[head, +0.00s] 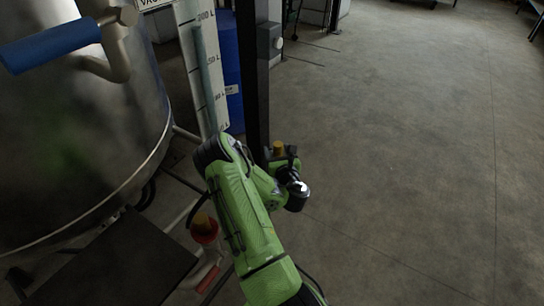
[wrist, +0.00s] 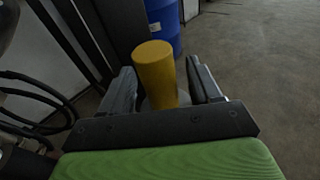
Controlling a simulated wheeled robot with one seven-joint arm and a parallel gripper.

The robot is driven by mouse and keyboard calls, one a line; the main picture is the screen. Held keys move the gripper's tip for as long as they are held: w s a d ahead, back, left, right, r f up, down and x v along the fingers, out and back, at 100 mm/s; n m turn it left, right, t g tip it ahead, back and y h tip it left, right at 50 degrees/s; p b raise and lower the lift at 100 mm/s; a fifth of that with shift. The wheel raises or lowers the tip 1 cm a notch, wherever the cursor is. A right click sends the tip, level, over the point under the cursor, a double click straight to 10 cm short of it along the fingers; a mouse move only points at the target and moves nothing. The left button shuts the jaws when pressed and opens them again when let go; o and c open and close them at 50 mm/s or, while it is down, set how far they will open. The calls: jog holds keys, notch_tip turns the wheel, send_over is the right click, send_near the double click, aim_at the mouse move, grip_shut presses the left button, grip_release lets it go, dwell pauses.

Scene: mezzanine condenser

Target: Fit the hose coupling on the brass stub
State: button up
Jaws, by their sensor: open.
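My gripper (head: 284,157) is at the end of my green arm, beside a dark upright post, right of the tank. In the wrist view my gripper (wrist: 160,68) is open, with one finger on each side of a yellow cylinder (wrist: 155,75). Small gaps show between it and the fingers. Its lower end is hidden by the gripper body, with a pale part just visible there. The cylinder also shows in the head view (head: 278,147). I cannot tell whether it is the brass stub or part of the coupling. A red fitting with a brass-coloured top (head: 204,226) is left of my arm.
A large steel tank (head: 70,140) with a blue-handled valve (head: 50,46) fills the left. The dark post (head: 252,70), a level scale (head: 203,70) and a blue drum (head: 231,70) stand close by. A dark platform (head: 115,265) is lower left. Open floor lies right.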

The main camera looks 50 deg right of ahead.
jog(key=shift+s+a+r, duration=0.15)
jog(key=shift+s, duration=0.05)
jog(key=shift+c, duration=0.4)
jog(key=shift+w, duration=0.1)
jog(key=c, duration=0.5)
grip_shut()
